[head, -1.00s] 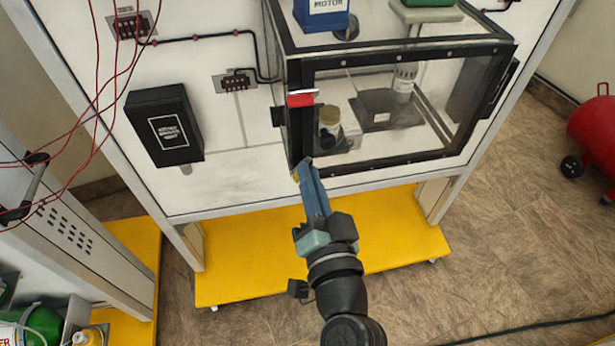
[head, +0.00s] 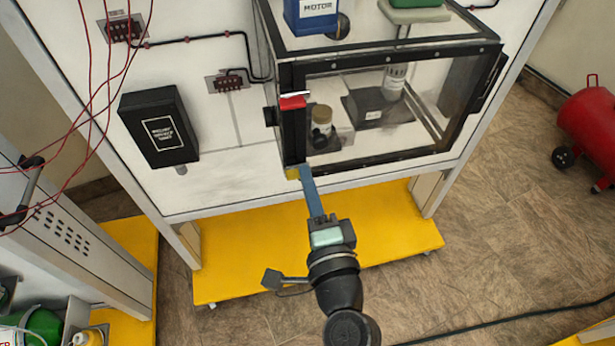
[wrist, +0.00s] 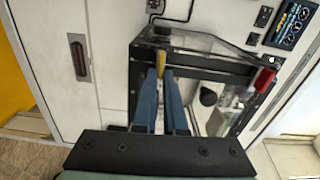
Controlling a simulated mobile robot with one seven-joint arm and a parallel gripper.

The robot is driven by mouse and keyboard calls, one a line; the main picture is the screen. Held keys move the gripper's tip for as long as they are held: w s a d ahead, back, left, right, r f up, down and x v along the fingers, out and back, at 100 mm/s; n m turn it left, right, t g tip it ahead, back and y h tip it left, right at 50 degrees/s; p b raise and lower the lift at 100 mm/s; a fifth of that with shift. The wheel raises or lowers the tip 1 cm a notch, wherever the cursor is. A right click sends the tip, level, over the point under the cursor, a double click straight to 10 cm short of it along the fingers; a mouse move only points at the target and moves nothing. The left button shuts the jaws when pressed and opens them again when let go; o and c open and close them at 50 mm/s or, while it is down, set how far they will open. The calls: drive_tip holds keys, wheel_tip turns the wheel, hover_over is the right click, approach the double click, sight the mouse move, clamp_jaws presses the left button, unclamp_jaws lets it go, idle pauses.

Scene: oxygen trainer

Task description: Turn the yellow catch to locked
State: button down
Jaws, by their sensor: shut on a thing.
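The yellow catch (head: 292,173) is at the lower left corner of the clear box's black front frame. In the wrist view the catch (wrist: 161,63) stands upright between my fingertips. My gripper (head: 305,172) reaches up to it from below, its blue fingers shut on the catch. In the wrist view my gripper (wrist: 160,72) covers part of the frame behind it. A red block (head: 292,102) sits higher on the same left edge of the frame; it also shows at the right in the wrist view (wrist: 263,80). The catch's locked mark cannot be made out.
The clear box (head: 385,165) juts from the white panel (head: 225,180). A black box (head: 158,127) is mounted left of it. A yellow base (head: 240,285) lies below. A red tank (head: 588,125) stands on the floor at right. Red wires hang at left.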

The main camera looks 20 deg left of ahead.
drive_tip(key=shift+m, duration=0.4)
drive_tip(key=shift+f, duration=0.1)
drive_tip(key=c, duration=1)
unclamp_jaws()
drive_tip(key=b+v, duration=0.4)
drive_tip(key=v, duration=0.9)
drive_tip(key=shift+b, duration=0.3)
